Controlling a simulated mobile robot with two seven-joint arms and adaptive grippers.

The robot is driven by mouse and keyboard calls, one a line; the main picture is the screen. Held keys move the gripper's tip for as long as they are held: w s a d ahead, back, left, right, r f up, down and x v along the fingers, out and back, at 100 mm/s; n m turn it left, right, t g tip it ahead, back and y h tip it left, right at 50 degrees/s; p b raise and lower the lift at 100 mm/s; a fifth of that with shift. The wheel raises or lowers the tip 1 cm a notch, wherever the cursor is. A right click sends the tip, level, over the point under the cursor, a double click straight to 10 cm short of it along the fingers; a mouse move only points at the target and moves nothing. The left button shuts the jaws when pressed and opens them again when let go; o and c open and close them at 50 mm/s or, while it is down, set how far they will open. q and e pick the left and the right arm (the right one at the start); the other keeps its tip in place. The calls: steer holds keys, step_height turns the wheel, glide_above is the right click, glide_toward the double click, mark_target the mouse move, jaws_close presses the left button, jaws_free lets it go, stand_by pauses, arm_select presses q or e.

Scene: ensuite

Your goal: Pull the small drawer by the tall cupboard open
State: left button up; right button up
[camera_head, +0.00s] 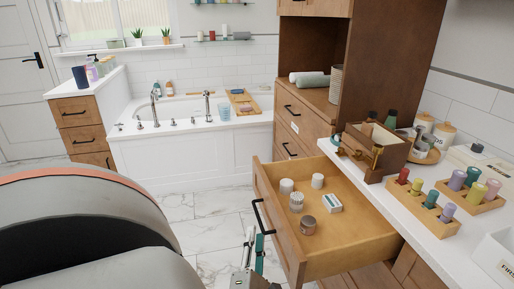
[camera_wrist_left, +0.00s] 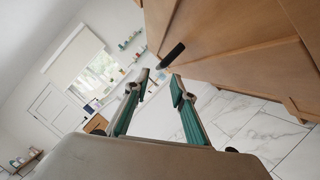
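The small wooden drawer (camera_head: 330,258) by the tall cupboard (camera_head: 391,60) stands pulled well out from under the white counter. White jars, a tub of cotton swabs, a brownish jar and a small box are inside it. Its black bar handle (camera_head: 259,216) is on the front face; a black handle end also shows in the left wrist view (camera_wrist_left: 172,56). My left gripper (camera_head: 255,238) is just below and in front of this handle, fingers apart, with nothing between them. The wrist view also shows the gap between its fingertips (camera_wrist_left: 161,82). My right gripper is out of view.
The counter (camera_head: 424,218) holds a wooden box (camera_head: 375,151), racks of coloured bottles and jars. A white bathtub (camera_head: 190,150) stands behind, with a wooden cabinet (camera_head: 84,123) at left. Marble floor (camera_head: 207,230) is clear left of the drawer. My grey arm fills the lower left.

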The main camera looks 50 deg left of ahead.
arm_select(q)
steer(key=shift+v, duration=2.15)
steer(key=shift+d, duration=0.1)
